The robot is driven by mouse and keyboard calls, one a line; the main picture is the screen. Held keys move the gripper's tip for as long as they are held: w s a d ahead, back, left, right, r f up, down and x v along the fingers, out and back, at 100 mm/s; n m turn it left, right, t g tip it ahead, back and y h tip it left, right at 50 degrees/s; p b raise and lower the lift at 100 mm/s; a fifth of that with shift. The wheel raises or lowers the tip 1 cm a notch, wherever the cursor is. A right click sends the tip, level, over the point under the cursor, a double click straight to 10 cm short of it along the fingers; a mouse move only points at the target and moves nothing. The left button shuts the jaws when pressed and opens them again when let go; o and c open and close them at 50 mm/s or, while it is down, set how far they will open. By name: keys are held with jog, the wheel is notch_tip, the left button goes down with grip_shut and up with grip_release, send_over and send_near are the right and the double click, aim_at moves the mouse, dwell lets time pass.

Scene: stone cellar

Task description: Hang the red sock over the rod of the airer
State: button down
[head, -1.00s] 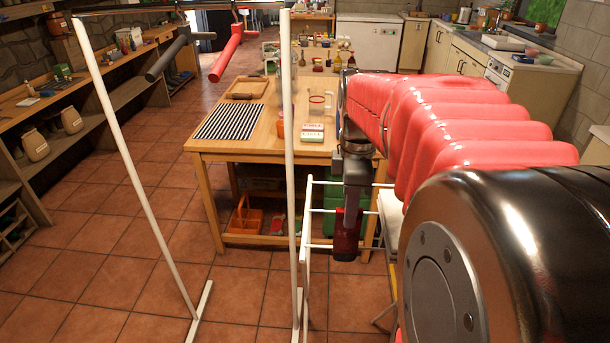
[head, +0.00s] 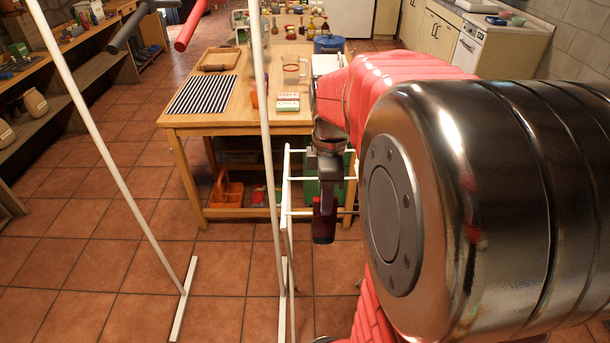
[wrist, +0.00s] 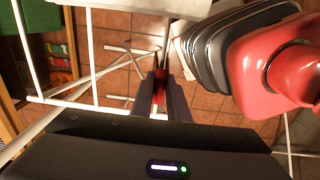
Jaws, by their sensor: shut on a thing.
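My gripper (head: 324,232) points down in the head view, just right of the white airer (head: 287,205) and close to its thin rods. In the wrist view the fingers (wrist: 161,98) are closed together on a narrow strip of the red sock (wrist: 159,88). Most of the sock is hidden between and below the fingers. White airer rods (wrist: 36,55) also show left of the fingers in the wrist view. I cannot tell whether the sock touches any rod.
Behind is a wooden table (head: 225,118) with a striped mat (head: 203,95). Shelves line the left. Tiled floor at lower left is clear.

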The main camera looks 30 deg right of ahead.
jog(key=shift+f, duration=2.05)
jog(key=c, duration=1.6)
grip_release()
jog(key=shift+r, duration=0.1)
notch_tip(320, 180, up, 14)
jog(key=shift+f, duration=0.2)
